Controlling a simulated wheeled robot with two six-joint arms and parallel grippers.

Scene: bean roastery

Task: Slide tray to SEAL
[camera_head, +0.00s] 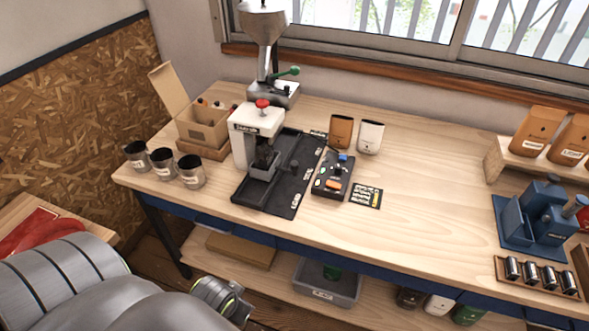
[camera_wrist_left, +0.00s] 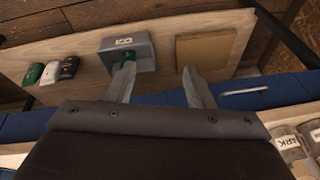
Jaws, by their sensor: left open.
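A small dark grey tray (camera_head: 263,167) sits on a black slide board (camera_head: 289,190) under the white press-like machine (camera_head: 243,140) with a red knob. The board has small white labels along its right side, too small to read, so I cannot tell which one says SEAL. My left arm comes in at the lower left of the head view, in front of and below the table. My left gripper (camera_wrist_left: 160,82) shows in the left wrist view, open and empty, with the lower shelf behind its fingers. It is well away from the tray. My right gripper is not in view.
A black control panel (camera_head: 332,178) lies right of the board. A grey bin (camera_head: 328,283) and a flat box (camera_head: 241,248) are on the lower shelf. The table's right middle is clear.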

